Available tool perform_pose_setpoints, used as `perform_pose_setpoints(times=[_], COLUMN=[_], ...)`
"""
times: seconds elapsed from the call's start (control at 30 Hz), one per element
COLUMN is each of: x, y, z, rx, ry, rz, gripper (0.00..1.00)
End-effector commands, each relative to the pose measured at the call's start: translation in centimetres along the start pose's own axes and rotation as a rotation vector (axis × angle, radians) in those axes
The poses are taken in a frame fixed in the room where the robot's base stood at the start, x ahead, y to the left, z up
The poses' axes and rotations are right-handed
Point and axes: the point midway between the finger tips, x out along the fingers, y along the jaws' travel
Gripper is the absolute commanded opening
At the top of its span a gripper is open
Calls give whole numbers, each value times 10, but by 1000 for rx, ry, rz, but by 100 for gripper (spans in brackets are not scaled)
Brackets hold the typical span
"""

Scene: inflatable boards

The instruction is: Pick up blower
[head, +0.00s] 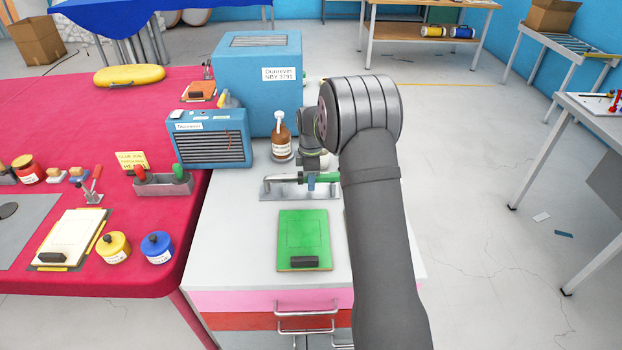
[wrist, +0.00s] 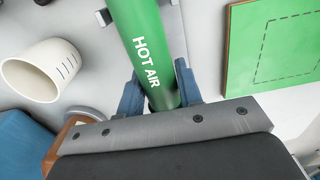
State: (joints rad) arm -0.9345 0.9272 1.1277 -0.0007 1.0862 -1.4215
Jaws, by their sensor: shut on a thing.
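The blower (head: 329,177) is a green cylinder with a metal nozzle pointing left, at the grey metal holder (head: 268,189) on the white cabinet top. In the wrist view the blower (wrist: 151,45) reads "HOT AIR". My gripper (wrist: 158,90) is shut on its green body, with one blue finger on each side. In the head view my gripper (head: 311,180) reaches down over it from behind, and my arm hides part of the right side. I cannot tell whether the blower rests on the holder or is slightly above it.
A green board (head: 304,240) lies in front of the holder. A brown bottle (head: 281,142) and a blue box (head: 262,85) stand behind, with a smaller vented blue unit (head: 209,140) to the left. A white cup (wrist: 42,70) is close by in the wrist view.

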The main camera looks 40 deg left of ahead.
Motion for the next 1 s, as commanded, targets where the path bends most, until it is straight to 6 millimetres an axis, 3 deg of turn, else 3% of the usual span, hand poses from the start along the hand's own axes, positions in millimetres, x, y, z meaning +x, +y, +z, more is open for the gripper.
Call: perform_pose_setpoints(times=[0.27, 0.47, 0.8, 1.0], x=[-10, -41, -84, -102], y=[1, 1, -28, -41], z=[0, 0, 66, 94], rx=[0, 0, 4, 2], ry=[1, 1, 1, 1], rz=[3, 5, 2, 2], gripper=[10, 10, 10, 10])
